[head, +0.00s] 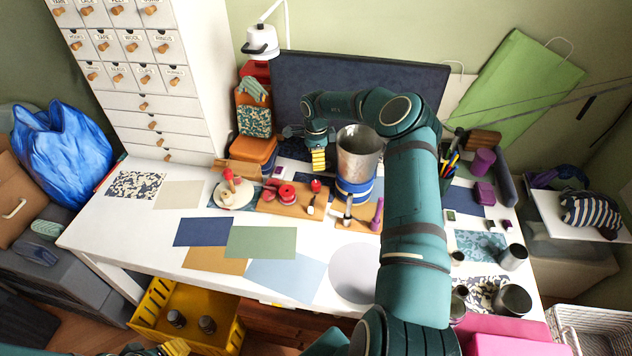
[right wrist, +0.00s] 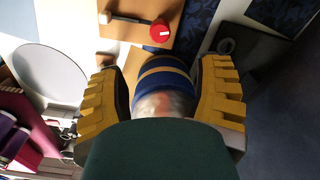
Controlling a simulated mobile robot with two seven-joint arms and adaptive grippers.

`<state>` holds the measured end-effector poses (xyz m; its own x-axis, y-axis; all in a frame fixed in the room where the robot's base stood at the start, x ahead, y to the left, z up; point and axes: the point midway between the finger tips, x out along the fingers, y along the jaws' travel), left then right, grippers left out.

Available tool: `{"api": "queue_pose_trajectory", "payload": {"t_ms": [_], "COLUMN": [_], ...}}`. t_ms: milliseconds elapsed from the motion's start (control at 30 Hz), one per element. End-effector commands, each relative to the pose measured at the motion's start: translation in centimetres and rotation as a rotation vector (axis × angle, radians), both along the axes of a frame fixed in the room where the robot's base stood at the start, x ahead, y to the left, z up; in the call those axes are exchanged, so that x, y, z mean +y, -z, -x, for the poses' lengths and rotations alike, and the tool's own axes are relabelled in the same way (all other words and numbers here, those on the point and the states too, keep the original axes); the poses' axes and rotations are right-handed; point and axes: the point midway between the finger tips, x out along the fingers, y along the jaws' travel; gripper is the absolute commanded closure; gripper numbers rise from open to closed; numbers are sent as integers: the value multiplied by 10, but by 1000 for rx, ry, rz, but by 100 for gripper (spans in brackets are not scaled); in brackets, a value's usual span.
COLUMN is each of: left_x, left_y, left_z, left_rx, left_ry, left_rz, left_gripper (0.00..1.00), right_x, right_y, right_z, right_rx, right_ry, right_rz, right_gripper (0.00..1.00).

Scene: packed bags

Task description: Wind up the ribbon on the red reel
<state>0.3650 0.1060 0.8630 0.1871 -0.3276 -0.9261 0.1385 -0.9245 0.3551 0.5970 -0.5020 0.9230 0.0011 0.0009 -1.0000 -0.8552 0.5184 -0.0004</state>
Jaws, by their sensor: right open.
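A red reel (head: 286,193) sits on a wooden board (head: 268,207) near the back middle of the white table, with small red and white parts beside it; I cannot make out its ribbon. A second board (head: 343,222) has a dark-and-white handle and a red knob (head: 316,185) near it. A board with a red knob (right wrist: 160,31) also shows in the right wrist view. My right gripper (head: 318,158) is open, right of and behind the reel, beside a metal can (head: 358,150). In the right wrist view a blue-banded cylinder (right wrist: 163,82) shows between its fingers. My left gripper (head: 175,347) is at the bottom edge, mostly cut off.
A round white board (head: 235,192) with a red-topped piece stands left of the reel. Flat coloured sheets (head: 261,242) cover the front middle. Metal cups (head: 513,257) stand at the right. A dark monitor (head: 350,90) and drawers bound the back. A yellow crate (head: 190,318) is below.

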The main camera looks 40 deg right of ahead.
Motion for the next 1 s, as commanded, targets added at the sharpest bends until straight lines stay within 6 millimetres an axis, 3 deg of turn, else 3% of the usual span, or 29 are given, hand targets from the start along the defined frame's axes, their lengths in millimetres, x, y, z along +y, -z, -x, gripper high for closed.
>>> {"api": "queue_pose_trajectory", "payload": {"t_ms": [400,600,1000], "left_x": [0,-1,-1], "left_y": [7,9,10], "left_z": [0,0,0], "left_rx": [0,0,0], "left_ry": [0,0,0], "left_rz": [-1,-2,-2], "left_gripper": [53,53,53], "right_x": [1,1,0], "right_y": [81,110,126], "right_z": [0,0,0], "right_rx": [2,1,0], "right_ry": [0,0,0], "right_rz": [0,1,2], "right_gripper": [34,34,34]}}
